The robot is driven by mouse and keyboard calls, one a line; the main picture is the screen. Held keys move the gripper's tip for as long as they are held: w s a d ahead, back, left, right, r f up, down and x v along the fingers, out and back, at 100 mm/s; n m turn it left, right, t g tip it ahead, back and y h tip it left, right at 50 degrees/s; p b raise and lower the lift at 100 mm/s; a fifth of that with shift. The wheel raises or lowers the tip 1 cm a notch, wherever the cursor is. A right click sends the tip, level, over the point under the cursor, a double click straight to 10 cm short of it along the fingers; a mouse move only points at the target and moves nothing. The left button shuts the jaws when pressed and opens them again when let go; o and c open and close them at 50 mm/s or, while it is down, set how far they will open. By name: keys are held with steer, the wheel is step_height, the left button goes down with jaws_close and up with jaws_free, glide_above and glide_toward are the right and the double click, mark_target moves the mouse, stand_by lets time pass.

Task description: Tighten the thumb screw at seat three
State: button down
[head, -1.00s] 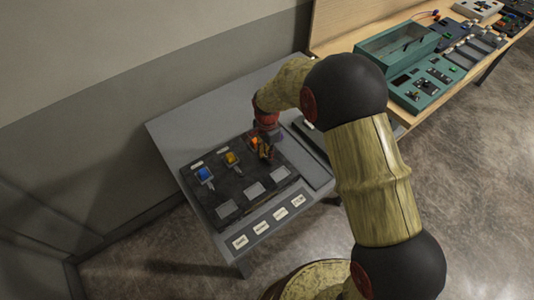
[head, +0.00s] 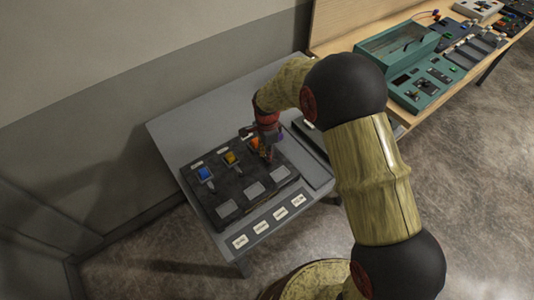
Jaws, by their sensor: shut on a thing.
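The dark console (head: 228,190) lies on the grey table and carries a row of coloured modules. A blue module (head: 204,173) is at the left, a yellow one (head: 231,158) is in the middle, and an orange one (head: 255,143) is at the right, at the third seat. The screw itself is hidden by the fingers and too small to make out.
Several white labels (head: 261,227) line the table's front strip. A dark flat tray (head: 313,150) lies right of the console. The grey table's left top (head: 170,130) is bare. A wooden bench with a teal box (head: 398,48) stands at the back right.

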steer(key=c, duration=2)
jaws_free()
steer(key=shift+w+a+r, duration=0.15)
steer(key=shift+w+r, duration=0.1)
steer(key=shift+r, duration=0.05)
steer(key=o, duration=0.3)
steer(key=shift+s+f, duration=0.2)
steer(key=shift+o, duration=0.2)
step_height(320, 180, up, 12)
